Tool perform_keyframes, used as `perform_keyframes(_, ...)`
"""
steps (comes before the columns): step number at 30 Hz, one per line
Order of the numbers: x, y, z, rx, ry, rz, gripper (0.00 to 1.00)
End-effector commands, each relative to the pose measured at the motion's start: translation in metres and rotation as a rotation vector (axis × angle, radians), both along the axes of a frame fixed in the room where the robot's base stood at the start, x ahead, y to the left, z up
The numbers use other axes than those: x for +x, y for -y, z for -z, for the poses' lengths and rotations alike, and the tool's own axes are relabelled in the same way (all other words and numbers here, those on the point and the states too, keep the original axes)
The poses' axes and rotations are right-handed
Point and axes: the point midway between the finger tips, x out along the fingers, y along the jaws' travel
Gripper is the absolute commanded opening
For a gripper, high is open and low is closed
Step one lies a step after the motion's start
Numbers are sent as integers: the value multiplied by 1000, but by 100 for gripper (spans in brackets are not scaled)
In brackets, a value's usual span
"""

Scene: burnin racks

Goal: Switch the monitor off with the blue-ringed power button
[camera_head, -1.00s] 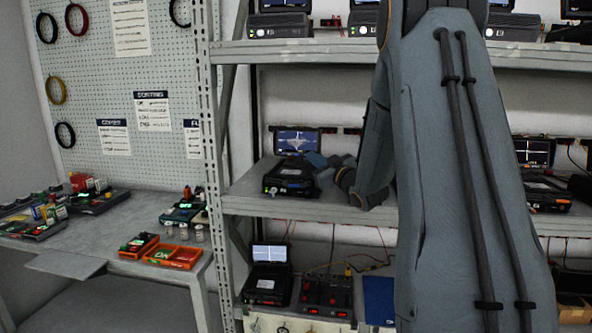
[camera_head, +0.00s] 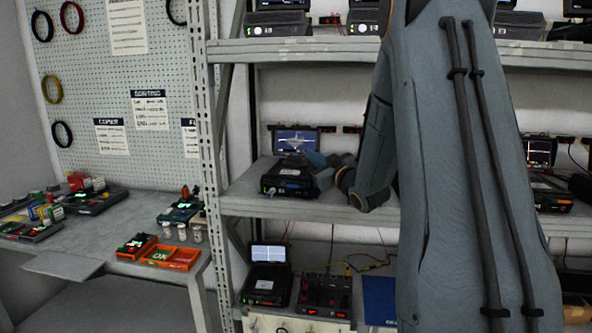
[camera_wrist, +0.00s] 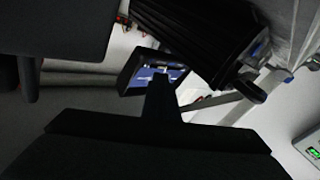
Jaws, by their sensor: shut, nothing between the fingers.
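The monitor (camera_head: 298,140), a small screen with a light waveform on blue, is lit and stands at the back of the middle rack shelf. It also shows tilted in the wrist view (camera_wrist: 133,70), partly hidden by my gripper. My gripper (camera_head: 322,160) is just right of and below the screen, above the black device's right side. In the wrist view my gripper (camera_wrist: 160,84) is shut and empty, its tip overlapping the screen's lower part. I cannot tell whether it touches the monitor. The blue-ringed button cannot be made out in either view.
A black device box (camera_head: 287,180) sits in front of the monitor on the middle shelf (camera_head: 255,207). A rack post (camera_head: 205,130) stands at left. My arm hides much of the right side.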

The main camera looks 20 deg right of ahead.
Motion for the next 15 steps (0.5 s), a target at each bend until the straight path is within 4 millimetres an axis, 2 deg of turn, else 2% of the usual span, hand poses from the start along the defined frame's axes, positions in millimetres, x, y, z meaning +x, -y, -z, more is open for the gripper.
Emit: perform_keyframes(15,-33,-25,-9,5,-5,0,0)
